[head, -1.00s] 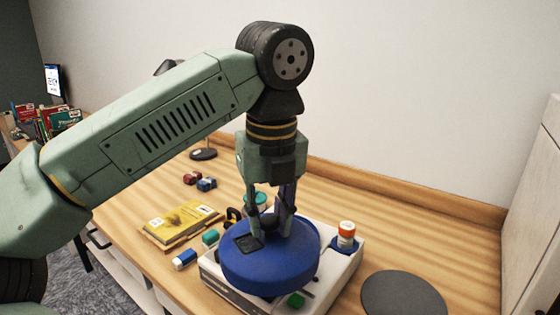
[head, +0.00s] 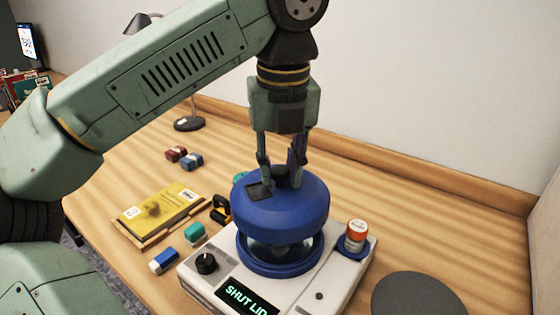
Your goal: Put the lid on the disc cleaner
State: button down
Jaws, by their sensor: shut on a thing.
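The disc cleaner (head: 213,287) is a white box on the wooden desk, with a blue ring-shaped well (head: 280,267) on top. Its display (head: 248,297) reads "SHUT LID". The blue domed lid (head: 285,215) hangs just above the well, roughly over it and about level. A gap shows between lid and ring, with something shiny or clear inside that I cannot make out fully. My gripper (head: 281,174) is above the lid, shut on its top knob, which the fingers mostly hide. A dark square patch (head: 259,191) marks the lid's top left.
A black knob (head: 206,262) and an orange-and-white bottle (head: 357,236) are on the cleaner. A dark round mat (head: 420,297) lies right. A yellow book (head: 160,209), a blue-and-white block (head: 164,261), a teal block (head: 195,233) and a lamp (head: 188,124) stand left.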

aim_at(280, 187)
jog(key=shift+f+b, duration=2)
jog(key=shift+f, duration=0.85)
jog(key=shift+f, duration=0.15)
jog(key=c, duration=1.2)
grip_release()
jog(key=shift+c, duration=0.2)
jog(key=o, duration=0.5)
